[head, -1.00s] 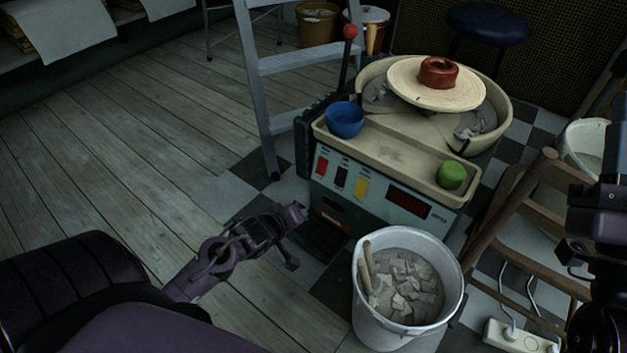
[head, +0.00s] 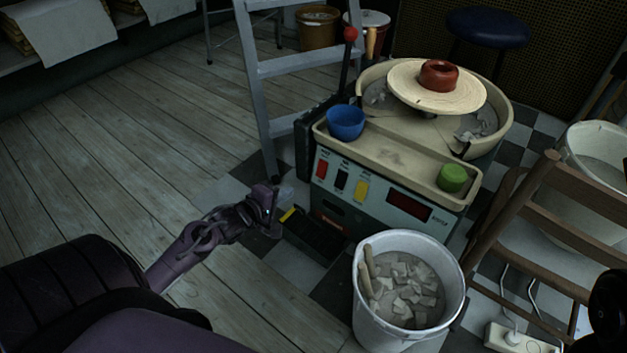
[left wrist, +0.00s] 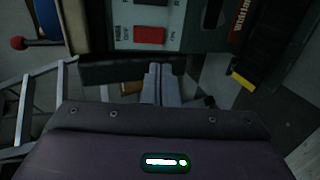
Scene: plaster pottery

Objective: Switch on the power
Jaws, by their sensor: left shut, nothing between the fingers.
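The pottery wheel's front panel (head: 375,197) carries a red switch (head: 321,169), a black switch (head: 341,178) and a yellow switch (head: 361,188) in a row. The red switch also shows large near the top of the left wrist view (left wrist: 150,34), with on/off lettering around it. My left gripper (head: 286,197) is shut and empty, in front of and to the left of the panel, apart from the switches. In the left wrist view its closed fingers (left wrist: 160,75) point towards the panel just below the red switch. My right gripper is not in view.
A white bucket (head: 361,310) of plaster scraps stands in front of the machine. A dark pedal with a yellow strip (head: 288,215) lies low near my left gripper. A stepladder (head: 262,130) stands behind left; a wooden chair (head: 500,235) is at right. The floor at left is clear.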

